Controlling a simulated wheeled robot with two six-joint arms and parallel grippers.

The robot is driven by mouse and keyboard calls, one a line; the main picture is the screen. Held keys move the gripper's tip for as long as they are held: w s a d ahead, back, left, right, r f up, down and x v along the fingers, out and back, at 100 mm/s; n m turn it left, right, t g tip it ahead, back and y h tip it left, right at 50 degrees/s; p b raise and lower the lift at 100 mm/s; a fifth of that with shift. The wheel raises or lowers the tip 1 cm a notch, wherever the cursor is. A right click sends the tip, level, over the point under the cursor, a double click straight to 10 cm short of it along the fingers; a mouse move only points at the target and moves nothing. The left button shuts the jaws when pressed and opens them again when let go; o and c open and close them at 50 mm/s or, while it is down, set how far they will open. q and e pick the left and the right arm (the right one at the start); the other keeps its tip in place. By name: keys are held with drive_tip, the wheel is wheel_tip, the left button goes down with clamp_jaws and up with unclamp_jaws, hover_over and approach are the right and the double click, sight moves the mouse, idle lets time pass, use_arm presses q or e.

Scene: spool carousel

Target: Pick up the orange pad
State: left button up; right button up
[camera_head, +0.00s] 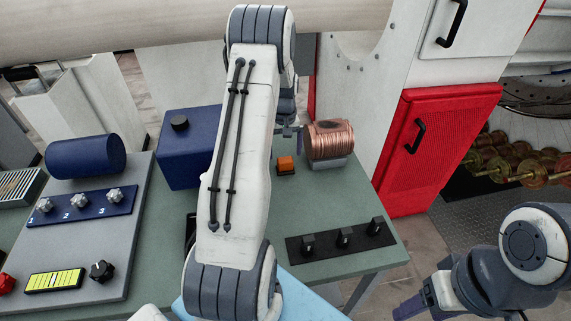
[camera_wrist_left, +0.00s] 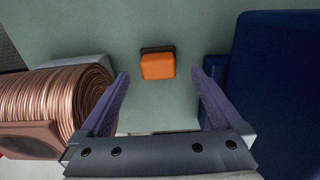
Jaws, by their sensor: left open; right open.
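The orange pad (camera_head: 286,165) is a small block on a dark base on the green table (camera_head: 340,210). It lies between the copper spool and the blue box. In the left wrist view the orange pad (camera_wrist_left: 158,66) shows ahead of the fingertips, in line with the gap between them. My left gripper (camera_wrist_left: 162,85) is open and empty, with the fingers apart and nothing between them. In the head view my left arm hides most of that gripper. My right gripper (camera_head: 415,303) is at the lower right, beyond the table's edge, open and empty.
The copper spool (camera_head: 330,139) stands close right of the pad, and the blue box (camera_head: 185,148) is at its left. A dark strip with several black knobs (camera_head: 345,237) lies nearer the front. A red cabinet (camera_head: 435,150) stands beyond the table at the right.

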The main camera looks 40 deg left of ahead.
sight(285, 159)
use_arm(q)
drive_tip(key=f+p, duration=0.2)
drive_tip(key=f, duration=0.3)
drive_tip(key=shift+w+f+p, duration=0.2)
drive_tip(key=shift+p, duration=0.15)
drive_tip(key=shift+f, duration=0.35)
drive_tip(key=shift+c, duration=0.3)
drive_tip(key=c, duration=1.3)
drive_tip(key=shift+o, duration=0.2)
drive_tip(key=shift+a, duration=0.1)
